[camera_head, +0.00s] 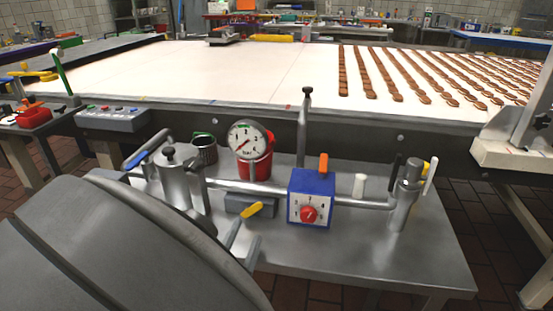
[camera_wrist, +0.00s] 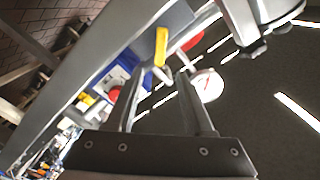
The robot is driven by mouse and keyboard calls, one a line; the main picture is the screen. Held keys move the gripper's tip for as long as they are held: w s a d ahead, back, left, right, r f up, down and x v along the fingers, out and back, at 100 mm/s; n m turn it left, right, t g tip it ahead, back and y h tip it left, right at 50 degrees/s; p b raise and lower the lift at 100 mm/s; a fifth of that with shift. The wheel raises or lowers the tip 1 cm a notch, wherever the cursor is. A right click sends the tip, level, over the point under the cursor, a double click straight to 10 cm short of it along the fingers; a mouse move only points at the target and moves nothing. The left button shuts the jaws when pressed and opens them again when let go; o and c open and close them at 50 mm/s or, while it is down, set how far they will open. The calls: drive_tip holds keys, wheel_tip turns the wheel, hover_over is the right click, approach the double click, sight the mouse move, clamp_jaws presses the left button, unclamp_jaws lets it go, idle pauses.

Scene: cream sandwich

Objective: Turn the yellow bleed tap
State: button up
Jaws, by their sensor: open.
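The yellow bleed tap (camera_head: 251,210) is a small yellow lever on a grey block (camera_head: 238,201) below the pressure gauge, at the middle of the metal bench in the head view. In the wrist view the yellow lever (camera_wrist: 161,46) shows just beyond the fingertips, roughly between their lines. My gripper (camera_head: 243,235) is open and empty, its two fingers just in front of and below the lever in the head view. The wrist view shows the two fingers (camera_wrist: 160,76) spread apart, with a gap to the lever. No contact is visible.
A white-dialled gauge (camera_head: 248,139) stands behind the tap, with a red pot (camera_head: 257,167) near it. A blue box (camera_head: 312,187) with a red knob and orange lever is to the right. A metal cylinder (camera_head: 179,187) is to the left. The bench's front right (camera_head: 400,258) is clear.

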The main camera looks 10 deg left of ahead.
drive_tip(key=s+p, duration=0.1)
drive_tip(key=s, duration=0.8)
drive_tip(key=shift+s+a, duration=0.3)
drive_tip(key=shift+a, duration=0.05)
drive_tip(key=shift+w+f, duration=0.1)
